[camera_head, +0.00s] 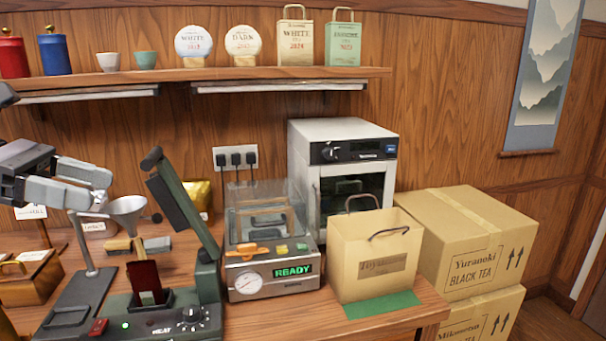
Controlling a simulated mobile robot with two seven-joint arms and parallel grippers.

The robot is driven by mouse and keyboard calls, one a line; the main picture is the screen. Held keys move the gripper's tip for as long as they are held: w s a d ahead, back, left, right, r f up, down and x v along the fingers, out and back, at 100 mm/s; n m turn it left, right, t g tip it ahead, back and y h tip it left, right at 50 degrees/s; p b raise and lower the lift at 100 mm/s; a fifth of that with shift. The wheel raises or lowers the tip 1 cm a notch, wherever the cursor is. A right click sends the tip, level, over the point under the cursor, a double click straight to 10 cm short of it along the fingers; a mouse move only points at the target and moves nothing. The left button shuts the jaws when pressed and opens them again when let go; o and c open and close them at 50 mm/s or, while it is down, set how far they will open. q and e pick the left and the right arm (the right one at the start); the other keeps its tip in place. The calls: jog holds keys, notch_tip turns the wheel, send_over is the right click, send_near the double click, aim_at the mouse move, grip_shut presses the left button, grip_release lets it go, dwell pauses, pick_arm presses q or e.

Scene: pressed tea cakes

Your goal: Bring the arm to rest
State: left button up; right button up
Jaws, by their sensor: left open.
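My left gripper (99,190) comes in from the left edge, above the left part of the counter. Its two pale fingers are apart and I see nothing held between them. It hangs in the air near a metal funnel (127,208) on a stand, left of the funnel. Below and to the right is a dark green heat press (190,318) with its lid raised and a green light lit. A dark red packet (144,276) stands upright in it. My right gripper is not in view.
A machine reading READY (262,281) stands mid-counter, with a white oven (343,140) behind. A paper bag (373,262) stands on a green mat (398,303) at right. Cardboard boxes (478,231) are stacked beside the counter. A shelf (200,77) with tea goods runs above.

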pick_arm(q)
jog(key=w+d+f+n+t+h, duration=0.1)
jog(key=w+d+n+t+h, duration=0.2)
jog(key=d+n+t+h, duration=0.55)
jog(key=s+a+f+n+t+y, duration=0.2)
jog(key=a+f+n+y, duration=0.1)
jog(key=f+n+y, duration=1.15)
jog(key=s+a+f+n+t+y, duration=0.1)
jog(key=a+f+n+t+y, duration=0.25)
jog(key=f+n+y, duration=1.1)
jog(key=s+d+f+n+g+h, duration=0.1)
jog(key=s+f+n+g+h, duration=0.1)
jog(key=s+f+n+g, duration=0.45)
jog(key=s+d+f+n+g+h, duration=0.1)
jog(key=s+d+g+h, duration=0.15)
jog(key=s, duration=0.75)
jog(key=s+d+f+n+g+h, duration=0.1)
jog(key=s+f+n+g+h, duration=0.3)
jog(key=s, duration=0.4)
jog(key=w+d+f+t+b, duration=0.2)
jog(key=w+f+t, duration=0.4)
jog(key=f, duration=0.6)
jog(key=shift+w+d+h+b, duration=0.15)
jog(key=shift+w+h+b, duration=0.15)
jog(key=shift+h+b, duration=0.15)
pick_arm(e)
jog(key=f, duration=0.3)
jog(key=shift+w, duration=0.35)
